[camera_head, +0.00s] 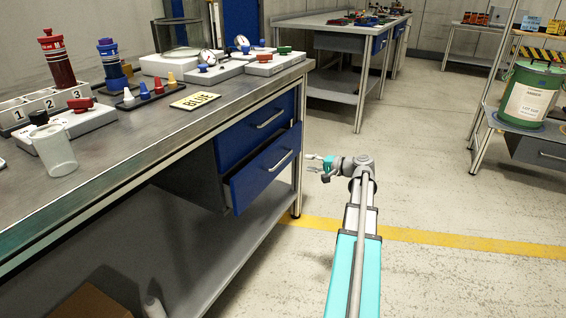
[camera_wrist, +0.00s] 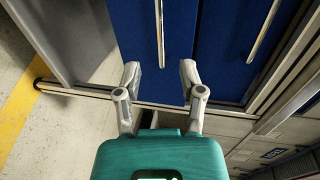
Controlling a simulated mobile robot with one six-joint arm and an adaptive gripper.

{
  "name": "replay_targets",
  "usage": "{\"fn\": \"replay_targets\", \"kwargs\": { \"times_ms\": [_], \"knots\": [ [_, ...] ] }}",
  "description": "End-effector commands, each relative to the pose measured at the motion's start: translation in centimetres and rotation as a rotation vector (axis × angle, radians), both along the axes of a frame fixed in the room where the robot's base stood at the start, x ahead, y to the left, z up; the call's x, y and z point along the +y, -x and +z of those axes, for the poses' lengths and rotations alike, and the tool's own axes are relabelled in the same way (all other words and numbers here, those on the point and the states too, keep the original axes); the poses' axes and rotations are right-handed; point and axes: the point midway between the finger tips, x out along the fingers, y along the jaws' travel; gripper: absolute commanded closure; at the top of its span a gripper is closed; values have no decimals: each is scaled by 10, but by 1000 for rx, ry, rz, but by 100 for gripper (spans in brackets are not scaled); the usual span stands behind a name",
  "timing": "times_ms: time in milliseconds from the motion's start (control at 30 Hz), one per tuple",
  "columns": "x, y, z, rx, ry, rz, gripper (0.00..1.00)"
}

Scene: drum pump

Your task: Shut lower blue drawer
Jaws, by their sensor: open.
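The lower blue drawer (camera_head: 265,172) under the near bench stands partly pulled out, its front proud of the upper drawer. Its silver bar handle (camera_head: 280,161) is on the front; in the wrist view the lower drawer front (camera_wrist: 135,38) and handle (camera_wrist: 160,32) lie ahead of my gripper. My gripper (camera_head: 309,163) is open and empty, pointing at the drawer from the right. In the wrist view the fingertips (camera_wrist: 160,72) are spread to either side of the handle's line. I cannot tell whether they touch the drawer.
The upper blue drawer (camera_head: 256,127) looks shut; its handle shows in the wrist view (camera_wrist: 262,32). The bench leg (camera_head: 298,170) stands close to my gripper. The bench top (camera_head: 190,125) carries pumps, valves and a BLUE sign (camera_head: 195,101). The floor (camera_head: 450,190) to the right is clear.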

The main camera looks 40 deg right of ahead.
Motion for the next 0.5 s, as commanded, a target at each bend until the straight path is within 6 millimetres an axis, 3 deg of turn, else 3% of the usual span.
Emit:
{"fn": "replay_targets", "kwargs": {
  "times_ms": [500],
  "knots": [
    [27, -67, -17, 1, 0, 1, 49]
  ]
}}
